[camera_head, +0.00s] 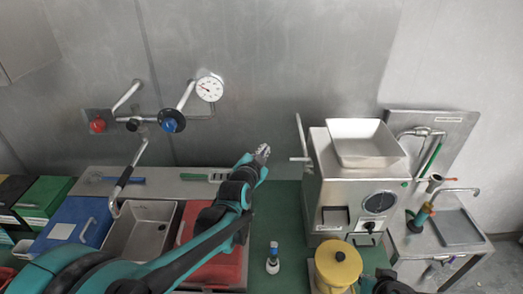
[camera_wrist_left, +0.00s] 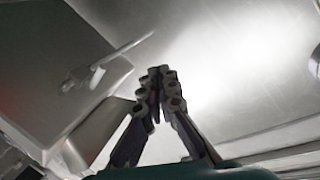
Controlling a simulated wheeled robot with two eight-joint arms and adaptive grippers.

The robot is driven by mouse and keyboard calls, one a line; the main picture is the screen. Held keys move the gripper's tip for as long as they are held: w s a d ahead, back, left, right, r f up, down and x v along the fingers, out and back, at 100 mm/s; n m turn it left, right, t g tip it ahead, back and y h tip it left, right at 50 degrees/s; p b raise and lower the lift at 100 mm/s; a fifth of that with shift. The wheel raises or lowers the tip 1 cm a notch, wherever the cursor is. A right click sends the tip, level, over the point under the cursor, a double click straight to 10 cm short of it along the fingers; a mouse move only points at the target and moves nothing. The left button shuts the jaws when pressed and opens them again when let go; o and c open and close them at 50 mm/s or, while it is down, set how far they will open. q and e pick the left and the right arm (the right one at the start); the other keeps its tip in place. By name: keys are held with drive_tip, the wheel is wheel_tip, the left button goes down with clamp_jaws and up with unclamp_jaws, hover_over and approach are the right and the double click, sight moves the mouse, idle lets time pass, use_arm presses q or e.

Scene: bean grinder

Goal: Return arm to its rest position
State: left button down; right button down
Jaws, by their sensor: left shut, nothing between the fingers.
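My left arm comes in from the lower left in the head view and reaches up across the green bench. My left gripper (camera_head: 262,151) is at its end, raised near the back wall, left of the grinder (camera_head: 345,195). In the left wrist view, the fingers of my left gripper (camera_wrist_left: 161,72) meet at the tips with nothing between them. The gripper is apart from the grinder and its side lever (camera_head: 301,138). My right gripper does not show clearly; only a dark part lies at the bottom edge of the head view.
A white hopper (camera_head: 364,142) tops the grinder. A red case (camera_head: 213,270) lies under my arm.

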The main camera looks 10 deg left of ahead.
use_arm(q)
drive_tip(key=s+a+f+n+g+b, duration=0.1)
drive_tip(key=s+f+n+g+b, duration=0.1)
drive_tip(key=s+f, duration=0.4)
drive_tip(key=s+a+f+n+g+y+b, duration=0.1)
drive_tip(key=s+f+n+g+b, duration=0.2)
drive_tip(key=s+f, duration=0.4)
drive_tip(key=s+a+f+n+g+b, duration=0.2)
drive_tip(key=s+f+b, duration=0.3)
drive_tip(key=s, duration=1.3)
wheel_tip(320, 180, down, 2)
drive_tip(key=shift+s+f+n+g, duration=0.25)
drive_tip(key=shift+n+g, duration=0.25)
drive_tip(key=shift+g, duration=0.2)
